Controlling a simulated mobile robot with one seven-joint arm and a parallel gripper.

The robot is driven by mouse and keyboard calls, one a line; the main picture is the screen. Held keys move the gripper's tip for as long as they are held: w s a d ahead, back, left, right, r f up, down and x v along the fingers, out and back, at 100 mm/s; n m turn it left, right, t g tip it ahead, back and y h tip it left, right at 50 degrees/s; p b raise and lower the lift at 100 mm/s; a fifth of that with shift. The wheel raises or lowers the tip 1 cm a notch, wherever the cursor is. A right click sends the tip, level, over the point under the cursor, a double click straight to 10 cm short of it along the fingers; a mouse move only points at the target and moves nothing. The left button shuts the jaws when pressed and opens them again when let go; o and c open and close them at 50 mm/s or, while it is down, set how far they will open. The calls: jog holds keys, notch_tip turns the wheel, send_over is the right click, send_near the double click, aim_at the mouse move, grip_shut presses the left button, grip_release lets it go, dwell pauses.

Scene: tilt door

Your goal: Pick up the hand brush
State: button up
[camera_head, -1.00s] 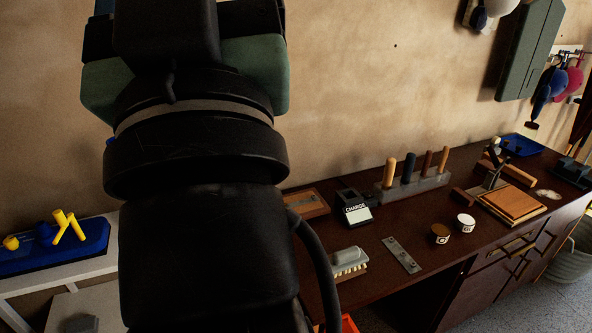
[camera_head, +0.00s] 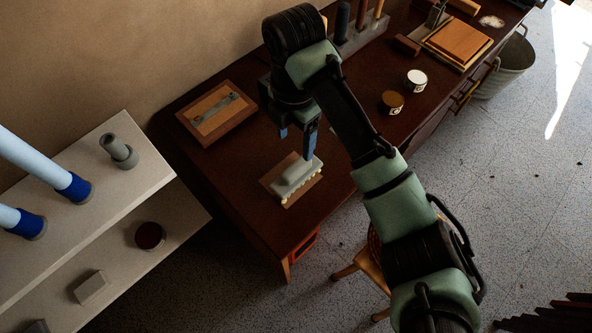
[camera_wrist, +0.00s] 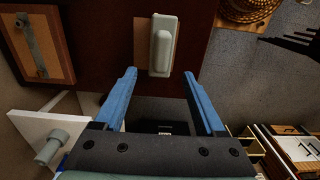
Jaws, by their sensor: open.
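The hand brush (camera_head: 297,177) has a pale grey back with a raised grip and light bristles underneath. It lies on a brown rectangular patch (camera_head: 275,183) near the front left end of the dark workbench. My gripper (camera_head: 297,138) is open and empty, with its blue fingers pointing down just behind and above the brush. In the wrist view the brush (camera_wrist: 163,50) lies just beyond the open fingertips (camera_wrist: 159,73), lined up between them and apart from both. Nothing hides its top there.
A wooden board with a metal handle (camera_head: 218,112) lies on the bench (camera_head: 240,170) to the left. Two small tins (camera_head: 405,90) stand to the right. White shelves (camera_head: 95,190) with pipes are at the far left. A wooden stool (camera_head: 372,265) stands on the floor near the bench.

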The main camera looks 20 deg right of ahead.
aim_at(297, 166)
notch_tip(297, 166, down, 6)
jog(key=shift+r, duration=0.15)
jog(key=f, duration=0.5)
jog(key=shift+s+d+p, duration=0.1)
jog(key=shift+s+p, duration=0.1)
jog(key=shift+p, duration=0.15)
grip_shut()
